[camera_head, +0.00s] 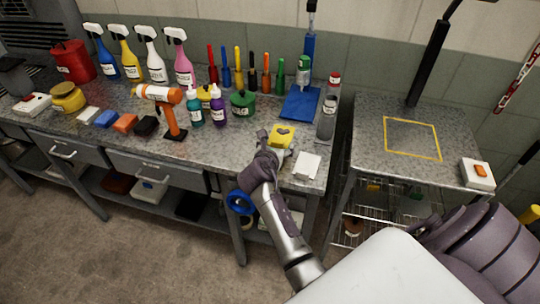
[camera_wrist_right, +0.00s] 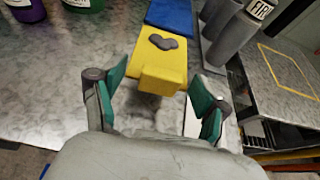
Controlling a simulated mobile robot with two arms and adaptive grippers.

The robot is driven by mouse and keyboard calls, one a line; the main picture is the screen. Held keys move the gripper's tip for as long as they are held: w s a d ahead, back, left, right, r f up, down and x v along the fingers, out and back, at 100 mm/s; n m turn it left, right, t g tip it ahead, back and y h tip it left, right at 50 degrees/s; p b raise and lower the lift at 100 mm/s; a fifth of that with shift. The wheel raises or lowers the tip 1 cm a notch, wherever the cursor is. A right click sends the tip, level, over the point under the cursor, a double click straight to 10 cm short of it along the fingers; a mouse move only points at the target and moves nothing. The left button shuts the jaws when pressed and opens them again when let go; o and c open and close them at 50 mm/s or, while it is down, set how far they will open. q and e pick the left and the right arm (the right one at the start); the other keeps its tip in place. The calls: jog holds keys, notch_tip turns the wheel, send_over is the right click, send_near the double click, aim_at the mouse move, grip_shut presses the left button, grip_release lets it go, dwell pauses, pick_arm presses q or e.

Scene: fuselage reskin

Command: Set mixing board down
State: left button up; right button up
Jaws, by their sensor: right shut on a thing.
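The mixing board is a small yellow board (camera_head: 278,142) with a dark grey blob on top. It is at the front right of the grey workbench (camera_head: 225,150), and I cannot tell if it touches the top. It also shows in the right wrist view (camera_wrist_right: 172,66), with its thick near end toward me and the blob (camera_wrist_right: 163,42) on its far part. My right gripper (camera_head: 268,142) is at the board's near end and shut on it; its green-padded fingers show on either side in the wrist view (camera_wrist_right: 160,95). My left gripper is not in view.
A white card (camera_head: 306,166) lies right of the board. A green jar (camera_head: 242,104) and purple bottle (camera_head: 217,108) are at left. A separate table (camera_head: 375,150) with a yellow-outlined square is right.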

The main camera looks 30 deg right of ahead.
jog(key=shift+w+a+f, duration=0.25)
jog(key=shift+w+f, duration=0.1)
jog(key=shift+w, duration=0.15)
jog(key=shift+w+a+f, duration=0.2)
jog(key=shift+w+f, duration=0.1)
jog(key=shift+w, duration=0.15)
jog(key=shift+w+f, duration=0.1)
jog(key=shift+f, duration=1.95)
jog(key=shift+f, duration=0.15)
jog(key=o, duration=1.1)
jog(key=shift+o, duration=0.2)
